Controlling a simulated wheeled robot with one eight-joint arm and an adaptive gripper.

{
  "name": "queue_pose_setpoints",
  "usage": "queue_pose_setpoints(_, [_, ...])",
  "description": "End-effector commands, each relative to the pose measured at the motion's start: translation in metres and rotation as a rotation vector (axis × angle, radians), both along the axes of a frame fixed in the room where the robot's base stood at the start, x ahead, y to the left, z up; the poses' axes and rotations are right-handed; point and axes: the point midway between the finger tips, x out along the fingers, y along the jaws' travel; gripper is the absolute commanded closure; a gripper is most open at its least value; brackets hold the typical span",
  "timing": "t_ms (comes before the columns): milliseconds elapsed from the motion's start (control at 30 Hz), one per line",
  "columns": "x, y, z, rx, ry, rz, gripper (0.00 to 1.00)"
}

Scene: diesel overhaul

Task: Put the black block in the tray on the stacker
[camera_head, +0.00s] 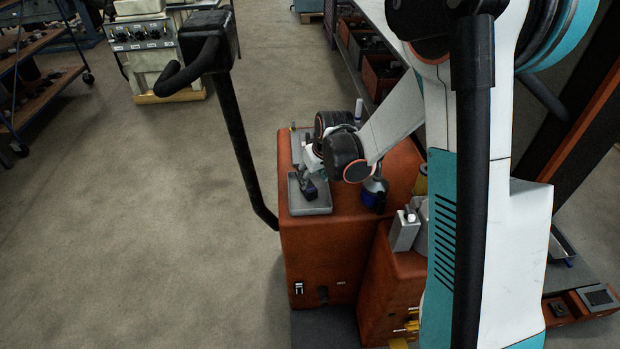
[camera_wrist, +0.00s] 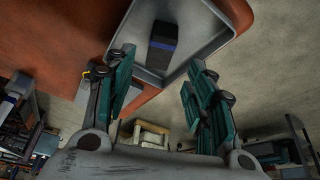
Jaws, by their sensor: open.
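The black block (camera_wrist: 164,41) lies in the grey tray (camera_wrist: 208,47) in the wrist view. It shows a thin blue band along one edge. In the head view the tray (camera_head: 323,206) sits on top of the orange stacker (camera_head: 330,245), near its left edge, with the dark block (camera_head: 310,191) inside it. My gripper (camera_wrist: 162,75) is open, its two teal fingers apart. Its fingertips are at the tray's rim in the picture, and no object shows between them. In the head view my gripper (camera_head: 308,178) is above the tray and partly covers it.
A blue-bodied bottle (camera_head: 374,194) stands on the stacker right of the tray, and a pale canister (camera_head: 403,230) stands farther right. The stacker's black handle (camera_head: 245,140) rises left of the tray. Shelves with bins (camera_head: 380,75) stand behind. Open floor lies to the left.

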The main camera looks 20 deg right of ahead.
Motion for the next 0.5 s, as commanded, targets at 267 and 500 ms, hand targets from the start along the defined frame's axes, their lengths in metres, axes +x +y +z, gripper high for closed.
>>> queue_pose_setpoints(267, [-0.015,-0.003,0.038,0.0,0.0,-0.001,0.5])
queue_pose_setpoints(500, [-0.027,-0.003,0.061,0.0,-0.01,-0.01,0.5])
